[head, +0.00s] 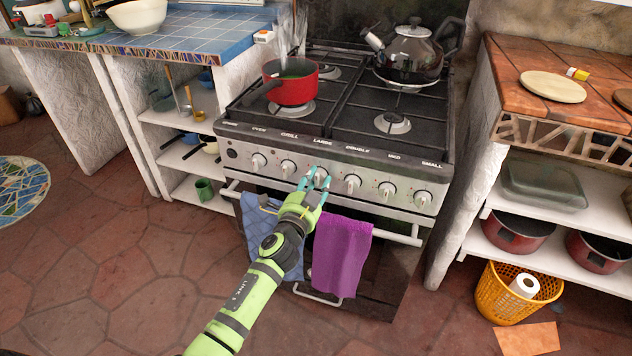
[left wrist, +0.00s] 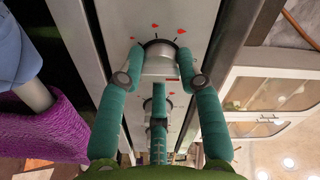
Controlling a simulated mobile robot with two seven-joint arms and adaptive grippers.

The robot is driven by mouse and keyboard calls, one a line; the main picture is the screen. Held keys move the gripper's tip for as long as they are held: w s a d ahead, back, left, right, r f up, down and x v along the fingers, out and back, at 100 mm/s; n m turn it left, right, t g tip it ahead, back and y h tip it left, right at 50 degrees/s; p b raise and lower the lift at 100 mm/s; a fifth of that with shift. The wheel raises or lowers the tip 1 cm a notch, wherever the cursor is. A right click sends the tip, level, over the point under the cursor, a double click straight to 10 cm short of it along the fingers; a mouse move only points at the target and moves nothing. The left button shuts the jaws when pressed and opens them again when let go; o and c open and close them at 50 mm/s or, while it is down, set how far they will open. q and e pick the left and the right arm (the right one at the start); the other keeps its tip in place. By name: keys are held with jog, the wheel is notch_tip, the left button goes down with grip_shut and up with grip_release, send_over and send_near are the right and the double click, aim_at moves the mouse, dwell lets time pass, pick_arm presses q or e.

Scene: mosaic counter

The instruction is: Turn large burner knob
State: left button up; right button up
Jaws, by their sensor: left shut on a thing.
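The stove (head: 336,162) has a row of knobs on its steel front panel, under labels. The large burner knob (head: 321,174) is the one below the word LARGE. It also shows in the left wrist view (left wrist: 161,62) as a round metal knob with red marks around it. My left gripper (head: 313,181) is at this knob, with teal fingers on either side of it. In the left wrist view (left wrist: 160,76) the two fingertips are closed against its sides. The fingers partly hide the knob in the head view. My right gripper is not in view.
A steaming red pot (head: 291,88) sits on a left burner, and a dark kettle (head: 412,52) stands at the back right. A blue towel (head: 262,228) and a purple towel (head: 340,255) hang on the oven rail below the knobs. Other knobs sit close on both sides.

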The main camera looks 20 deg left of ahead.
pick_arm(q)
jog(key=shift+a+f, duration=0.15)
jog(key=shift+a, duration=0.05)
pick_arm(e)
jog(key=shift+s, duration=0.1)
pick_arm(q)
jog(key=o, duration=0.9)
jog(key=shift+o, duration=1.3)
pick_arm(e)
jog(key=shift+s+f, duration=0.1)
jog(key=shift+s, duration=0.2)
pick_arm(q)
jog(key=shift+s+d, duration=0.1)
jog(key=s, duration=1.1)
jog(key=shift+s+a, duration=0.25)
jog(key=shift+s, duration=0.15)
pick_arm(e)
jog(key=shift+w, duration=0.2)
